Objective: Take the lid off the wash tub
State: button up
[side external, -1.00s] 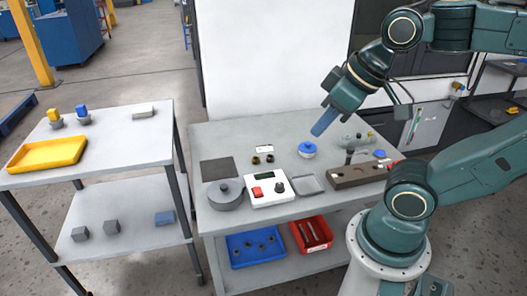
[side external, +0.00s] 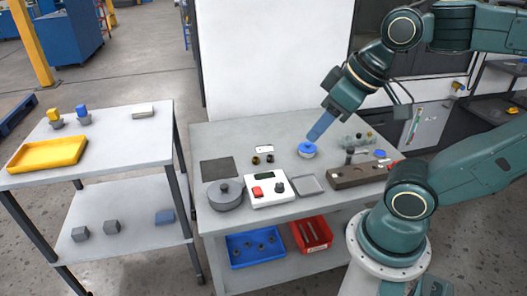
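The wash tub (side external: 226,198) appears to be the round grey pot at the front left of the bench. Its grey lid (side external: 224,187) with a small knob sits on top. My gripper (side external: 312,139) points down and left at the back middle of the bench, well to the right of the tub. Its blue fingertips are just above a round part with a blue top (side external: 307,149). I cannot tell whether they touch it, or whether the fingers are open or shut.
A white control box (side external: 268,190) with a red button stands right beside the tub. A shallow grey tray (side external: 308,185) and a brown block (side external: 357,175) lie further right. A dark mat (side external: 219,168) lies behind the tub. A side table (side external: 110,148) stands left.

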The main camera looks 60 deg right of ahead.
jog(key=shift+o, duration=1.2)
jog(key=m+g+y, duration=0.3)
jog(key=m+g, duration=0.2)
jog(key=m, duration=0.8)
send_over(224, 189)
jog(key=s+d, duration=0.1)
jog(key=s, duration=0.2)
notch_tip(224, 189, down, 11)
jog(key=w+d+f+m+y, duration=0.1)
jog(key=w+d+f+m, duration=0.15)
jog(key=f, duration=0.45)
jog(key=w+d+f+m+y, duration=0.1)
jog(key=w+d+f+m, duration=0.15)
jog(key=f, duration=0.35)
jog(key=shift+g+h, duration=0.3)
jog(key=shift+s+d+x, duration=0.1)
jog(key=shift+s+x, duration=0.05)
jog(key=shift+x, duration=1.25)
jog(key=shift+s+d+x, duration=0.1)
jog(key=shift+s+x, duration=0.05)
jog(key=shift+x, duration=1.2)
jog(key=shift+s+d+x, duration=0.1)
jog(key=shift+s+x, duration=0.05)
jog(key=shift+x, duration=1.25)
jog(key=shift+f, duration=0.2)
